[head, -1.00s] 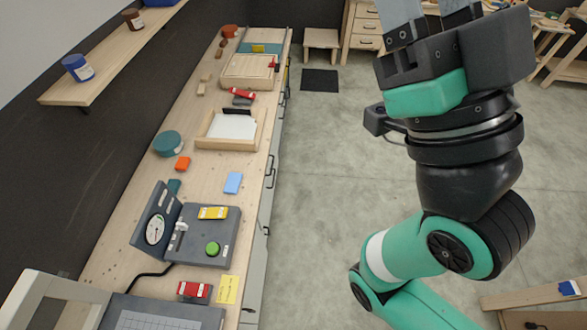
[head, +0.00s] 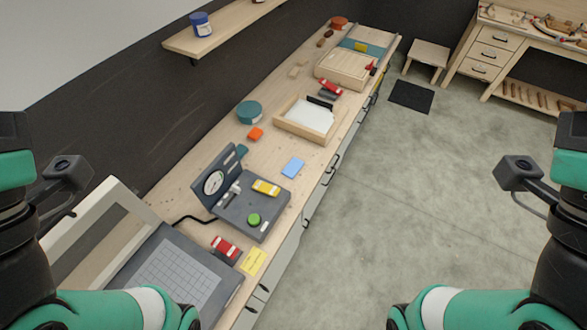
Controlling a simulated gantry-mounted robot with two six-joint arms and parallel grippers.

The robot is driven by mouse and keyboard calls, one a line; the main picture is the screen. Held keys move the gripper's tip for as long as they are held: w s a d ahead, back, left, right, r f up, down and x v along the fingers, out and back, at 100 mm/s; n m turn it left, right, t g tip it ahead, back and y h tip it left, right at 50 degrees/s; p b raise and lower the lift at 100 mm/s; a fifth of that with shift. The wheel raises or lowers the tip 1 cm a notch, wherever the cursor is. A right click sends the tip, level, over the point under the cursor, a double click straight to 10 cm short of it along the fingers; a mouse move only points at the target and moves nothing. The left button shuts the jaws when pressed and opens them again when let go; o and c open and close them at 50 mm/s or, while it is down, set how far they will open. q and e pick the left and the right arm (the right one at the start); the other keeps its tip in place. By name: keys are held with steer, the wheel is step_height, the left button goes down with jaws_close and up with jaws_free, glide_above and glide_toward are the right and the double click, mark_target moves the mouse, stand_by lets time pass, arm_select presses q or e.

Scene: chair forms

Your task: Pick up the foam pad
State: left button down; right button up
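A small light-blue flat pad (head: 293,167) lies on the wooden bench, near its front edge. A white flat piece (head: 309,115) lies in a shallow wooden tray (head: 290,125) farther back. I cannot tell for sure which is the foam pad; the light-blue piece looks most like one. Both are untouched. My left arm stands at the left edge and my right arm at the right edge of the head view, both well apart from the bench items. Their gripper fingers are outside the picture.
A grey device with a dial (head: 214,183), a yellow block (head: 266,187) and a green button stands nearer. A light frame (head: 90,235) stands front left.

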arm_select(q)
jaws_free()
stand_by(0.4)
